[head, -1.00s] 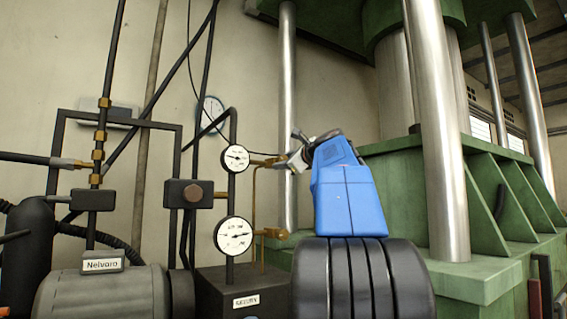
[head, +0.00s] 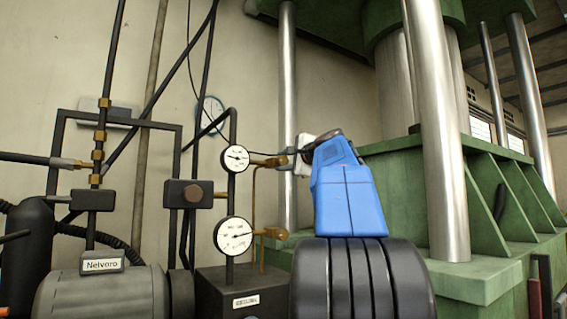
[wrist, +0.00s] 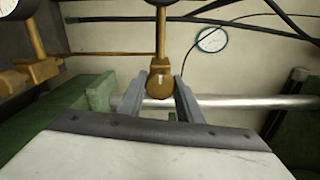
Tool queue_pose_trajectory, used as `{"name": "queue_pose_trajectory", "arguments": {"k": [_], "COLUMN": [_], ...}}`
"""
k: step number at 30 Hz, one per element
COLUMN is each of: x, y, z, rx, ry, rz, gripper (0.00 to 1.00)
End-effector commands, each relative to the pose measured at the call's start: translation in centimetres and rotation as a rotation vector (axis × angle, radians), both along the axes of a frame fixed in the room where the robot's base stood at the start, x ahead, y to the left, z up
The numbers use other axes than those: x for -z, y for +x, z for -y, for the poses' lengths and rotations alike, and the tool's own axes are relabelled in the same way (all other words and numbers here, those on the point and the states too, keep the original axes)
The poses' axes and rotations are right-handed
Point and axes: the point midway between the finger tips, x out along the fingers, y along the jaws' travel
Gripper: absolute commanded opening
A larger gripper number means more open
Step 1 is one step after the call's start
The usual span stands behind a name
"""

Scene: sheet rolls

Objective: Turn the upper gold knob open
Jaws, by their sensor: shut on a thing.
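The upper gold knob (head: 270,162) sits just right of the upper round gauge, at the top of a thin brass pipe. In the wrist view the same knob (wrist: 160,76) has a rounded gold end with a small pale mark. My gripper (wrist: 160,90) is shut on it, with one grey finger on each side. In the head view my gripper (head: 285,153) reaches the knob from the right, its fingers small and dark. The lower gold knob (head: 270,232) is beside the lower gauge and also shows at left in the wrist view (wrist: 36,72).
The upper gauge (head: 235,158) and lower gauge (head: 233,235) stand on a dark pipe left of the knobs. A steel column (head: 288,90) rises close behind my gripper. The green press (head: 480,220) fills the right side.

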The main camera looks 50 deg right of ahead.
Motion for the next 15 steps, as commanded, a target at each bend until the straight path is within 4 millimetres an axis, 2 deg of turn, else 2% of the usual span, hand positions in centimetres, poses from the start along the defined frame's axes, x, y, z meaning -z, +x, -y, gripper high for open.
{"name": "queue_pose_trajectory", "arguments": {"k": [14, 15], "x": [0.10, 0.10], "y": [0.02, 0.02], "z": [-0.02, -0.02], "rx": [-0.001, -0.001], "ry": [-0.015, -0.015], "rz": [-0.006, -0.006], "gripper": [0.10, 0.35]}}
